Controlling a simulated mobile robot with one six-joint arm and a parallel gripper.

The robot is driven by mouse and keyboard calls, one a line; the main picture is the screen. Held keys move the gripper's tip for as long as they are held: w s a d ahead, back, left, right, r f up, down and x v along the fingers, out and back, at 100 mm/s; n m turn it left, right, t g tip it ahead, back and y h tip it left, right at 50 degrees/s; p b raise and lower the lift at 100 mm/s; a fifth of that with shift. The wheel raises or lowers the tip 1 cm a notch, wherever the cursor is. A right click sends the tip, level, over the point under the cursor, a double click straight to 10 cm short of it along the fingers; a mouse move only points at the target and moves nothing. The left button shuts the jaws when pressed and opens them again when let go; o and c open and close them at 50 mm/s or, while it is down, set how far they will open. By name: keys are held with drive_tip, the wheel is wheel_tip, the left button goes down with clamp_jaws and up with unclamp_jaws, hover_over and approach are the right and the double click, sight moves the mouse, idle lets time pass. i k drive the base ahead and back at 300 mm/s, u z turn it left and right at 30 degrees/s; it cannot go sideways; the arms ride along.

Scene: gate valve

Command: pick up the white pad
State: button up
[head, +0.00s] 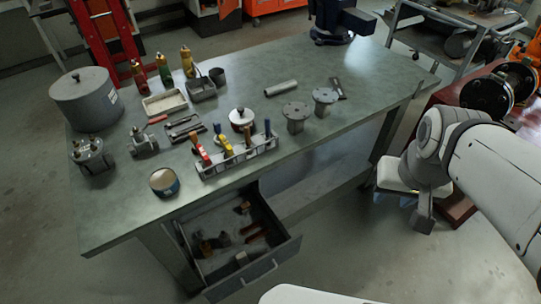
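A flat white piece with rounded corners, which looks like the white pad (394,176), shows at the right beyond the table's end. My wrist hides its right part. My gripper (422,214) is the grey end of the white arm and hangs just right of and in front of the white piece. The fingers are small and seen from behind. I cannot tell whether they are open, or whether they touch the white piece.
A grey-green workbench (240,90) carries a lidded pot (86,100), a tool rack (236,157), bottles and metal flanged parts. Its drawer (240,245) stands open with tools inside. A red-brown surface with black flanged parts (488,97) is behind my arm. A grey cart (455,40) stands behind.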

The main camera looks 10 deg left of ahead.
sight(242, 259)
drive_tip(key=z, duration=0.15)
drive_tip(key=k, duration=2.35)
drive_tip(key=u, duration=0.9)
drive_tip(key=i, duration=1)
drive_tip(key=u, duration=0.05)
